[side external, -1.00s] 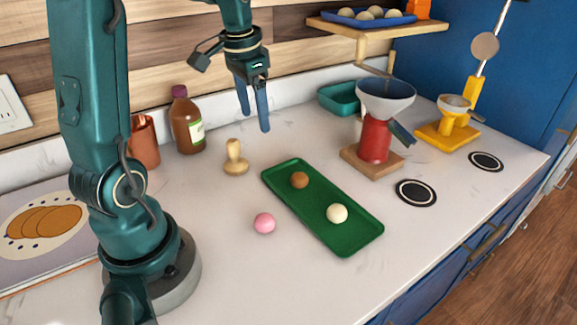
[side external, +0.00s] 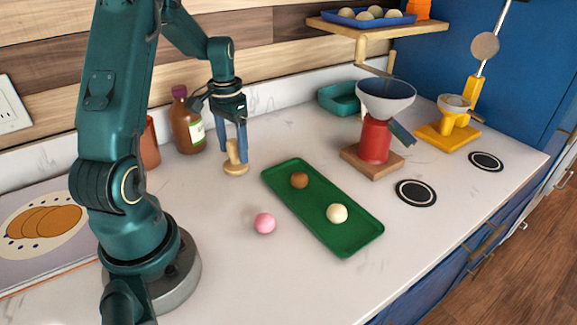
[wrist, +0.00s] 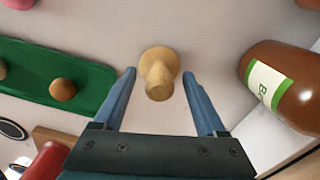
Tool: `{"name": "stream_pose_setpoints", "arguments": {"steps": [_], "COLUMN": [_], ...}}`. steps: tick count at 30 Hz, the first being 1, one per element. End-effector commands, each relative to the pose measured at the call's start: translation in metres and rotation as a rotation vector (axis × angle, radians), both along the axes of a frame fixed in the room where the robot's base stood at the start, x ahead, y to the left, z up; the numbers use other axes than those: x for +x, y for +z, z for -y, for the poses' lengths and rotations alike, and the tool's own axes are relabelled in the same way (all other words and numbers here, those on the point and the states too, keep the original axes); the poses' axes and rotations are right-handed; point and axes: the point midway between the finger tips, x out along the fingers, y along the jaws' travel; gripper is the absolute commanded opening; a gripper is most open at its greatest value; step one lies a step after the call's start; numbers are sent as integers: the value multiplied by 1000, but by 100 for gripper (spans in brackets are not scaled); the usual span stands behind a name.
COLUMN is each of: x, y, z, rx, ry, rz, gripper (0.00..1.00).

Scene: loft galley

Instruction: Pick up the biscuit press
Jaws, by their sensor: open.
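The biscuit press (side external: 235,166) is a small pale wooden piece with a round base and a knobbed handle. It stands upright on the white counter, left of the green tray. My gripper (side external: 234,157) is open and points down at it, with the blue fingers around the upper handle in the side view. In the wrist view the press (wrist: 158,72) shows between and a little beyond the two fingertips (wrist: 160,73), with gaps on both sides. Part of the handle is hidden behind a finger in the side view.
A brown bottle (side external: 187,125) stands close behind and left of the press. The green tray (side external: 350,240) with a brown ball (side external: 299,180) and a cream ball (side external: 337,213) lies to the right. A pink ball (side external: 265,223) sits in front. A red-bodied funnel device (side external: 375,140) stands farther right.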

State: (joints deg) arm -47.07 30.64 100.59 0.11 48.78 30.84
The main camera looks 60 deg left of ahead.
Motion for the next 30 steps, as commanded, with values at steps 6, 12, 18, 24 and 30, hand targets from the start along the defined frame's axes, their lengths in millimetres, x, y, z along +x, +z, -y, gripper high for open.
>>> {"name": "stream_pose_setpoints", "arguments": {"steps": [6, 12, 18, 24, 30], "x": [0, 0, 0, 1, 2], "y": [0, 0, 2, 26, 67], "z": [0, 0, 0, -1, -1], "rx": [0, 0, 1, 6, 6], "ry": [0, 0, 0, 0, 0], "rz": [0, 1, 1, 7, 7], "gripper": [43, 0, 0, 0, 0]}}
